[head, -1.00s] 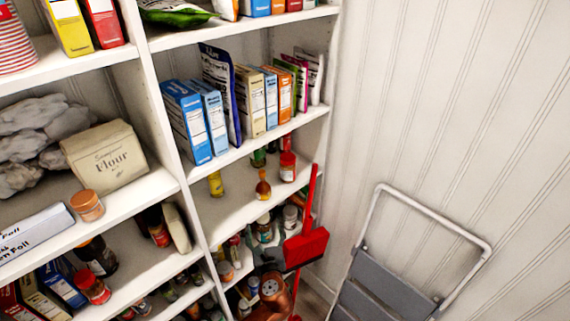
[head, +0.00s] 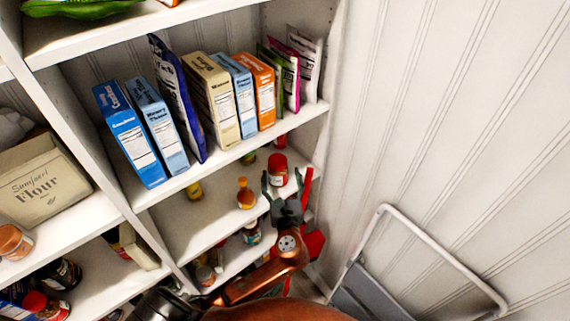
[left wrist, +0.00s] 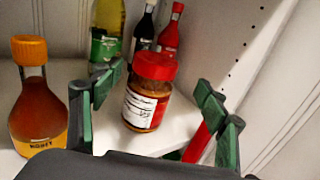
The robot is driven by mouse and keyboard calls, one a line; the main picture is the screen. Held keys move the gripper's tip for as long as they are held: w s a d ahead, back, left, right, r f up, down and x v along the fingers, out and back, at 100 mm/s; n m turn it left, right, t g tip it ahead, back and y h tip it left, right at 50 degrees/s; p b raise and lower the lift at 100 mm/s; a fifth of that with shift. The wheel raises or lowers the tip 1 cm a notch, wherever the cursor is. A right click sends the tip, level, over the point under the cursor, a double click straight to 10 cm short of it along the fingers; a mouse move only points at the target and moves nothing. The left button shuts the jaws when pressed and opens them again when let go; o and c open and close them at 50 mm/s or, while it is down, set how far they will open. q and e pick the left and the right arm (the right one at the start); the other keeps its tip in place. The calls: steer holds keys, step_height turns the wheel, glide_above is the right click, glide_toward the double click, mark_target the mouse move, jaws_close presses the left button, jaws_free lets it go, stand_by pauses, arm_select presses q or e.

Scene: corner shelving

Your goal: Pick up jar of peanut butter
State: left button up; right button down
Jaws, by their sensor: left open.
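The jar of peanut butter (head: 277,170), with a red lid and a red and white label, stands on the shelf below the boxes. It also shows in the left wrist view (left wrist: 146,104), upright on the white shelf. My left gripper (head: 284,184) is open in front of the jar. In the left wrist view its green-padded fingers (left wrist: 160,97) are spread to either side of the jar, with gaps on both sides. The jar's base is partly hidden in the head view. My right gripper is not in view.
An orange-capped bottle (left wrist: 38,100) stands left of the left finger. A green-labelled bottle (left wrist: 107,30) and a red bottle (left wrist: 171,32) stand behind the jar. The shelf's side wall is close on the right. A folded step stool (head: 390,270) leans at the right.

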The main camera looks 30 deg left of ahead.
mark_target(277, 167)
arm_select(q)
steer(key=shift+w+a+r+p, duration=0.15)
steer(key=shift+a+r+p, duration=0.1)
steer(key=shift+a, duration=0.25)
steer(key=shift+w+a+r+p, duration=0.15)
steer(key=shift+a+r, duration=0.05)
steer(key=shift+a, duration=0.3)
steer(key=shift+x, duration=0.8)
steer(key=w, duration=0.2)
steer(key=w+a+p, duration=0.1)
steer(key=shift+f, duration=0.25)
steer(key=shift+a, duration=0.3)
steer(key=shift+w+d+f, duration=0.1)
steer(key=shift+w, duration=0.05)
steer(key=shift+c, duration=0.7)
steer(key=c, duration=1.3)
jaws_close()
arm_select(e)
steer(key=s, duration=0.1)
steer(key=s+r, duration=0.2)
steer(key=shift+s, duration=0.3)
